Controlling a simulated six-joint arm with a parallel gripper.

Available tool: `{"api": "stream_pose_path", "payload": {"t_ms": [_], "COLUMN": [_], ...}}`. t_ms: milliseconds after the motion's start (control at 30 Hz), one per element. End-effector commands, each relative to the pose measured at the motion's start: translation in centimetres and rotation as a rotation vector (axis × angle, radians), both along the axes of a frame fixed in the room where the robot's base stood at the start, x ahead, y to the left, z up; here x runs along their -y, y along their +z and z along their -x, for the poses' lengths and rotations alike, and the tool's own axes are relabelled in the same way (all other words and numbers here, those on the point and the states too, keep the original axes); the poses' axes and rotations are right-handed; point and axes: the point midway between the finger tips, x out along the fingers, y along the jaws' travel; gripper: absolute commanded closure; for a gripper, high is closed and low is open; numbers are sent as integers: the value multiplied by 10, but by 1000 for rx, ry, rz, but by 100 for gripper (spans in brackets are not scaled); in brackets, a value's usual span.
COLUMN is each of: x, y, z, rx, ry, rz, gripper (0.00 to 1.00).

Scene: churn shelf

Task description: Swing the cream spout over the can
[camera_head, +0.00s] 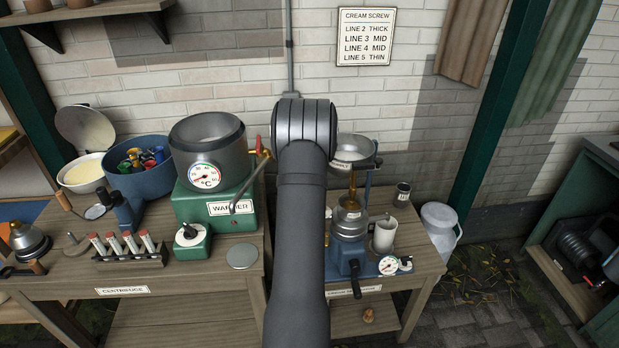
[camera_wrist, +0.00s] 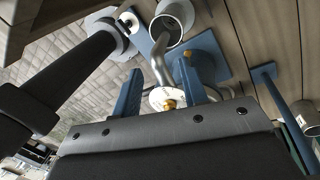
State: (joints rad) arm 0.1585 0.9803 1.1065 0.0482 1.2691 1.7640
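The separator (camera_head: 347,222) stands on the right bench, with a steel bowl on a blue base, partly behind my arm. A bent silver spout (camera_wrist: 160,65) shows in the wrist view between the two blue fingers of my gripper (camera_wrist: 160,85). The fingers are apart, with a gap to the spout visible; I cannot tell whether either touches it. My gripper is hidden behind my arm in the head view. A pale can with a handle (camera_head: 384,234) stands right of the separator. An open-mouthed pale vessel (camera_wrist: 177,17) is near the spout's far end; whether the spout is over it is unclear.
A dial gauge (camera_head: 389,265) and a small dark tin (camera_head: 402,191) are close by on the bench. A large milk can (camera_head: 440,225) stands beyond its right edge. The green warmer (camera_head: 215,205) is left of my arm. A wall sign (camera_head: 366,37) lists cream screw settings.

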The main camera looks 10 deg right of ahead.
Motion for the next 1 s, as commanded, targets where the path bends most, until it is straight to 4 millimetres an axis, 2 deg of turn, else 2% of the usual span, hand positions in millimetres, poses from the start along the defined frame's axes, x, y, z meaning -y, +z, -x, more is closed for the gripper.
{"api": "stream_pose_path", "payload": {"t_ms": [300,500,700,1000], "x": [7,10,12,12], "y": [78,118,140,144], "z": [-17,-25,-29,-30], "rx": [6,3,3,1], "ry": [-1,-1,-1,-1], "rz": [1,0,1,1], "gripper": [61,61,61,61]}}
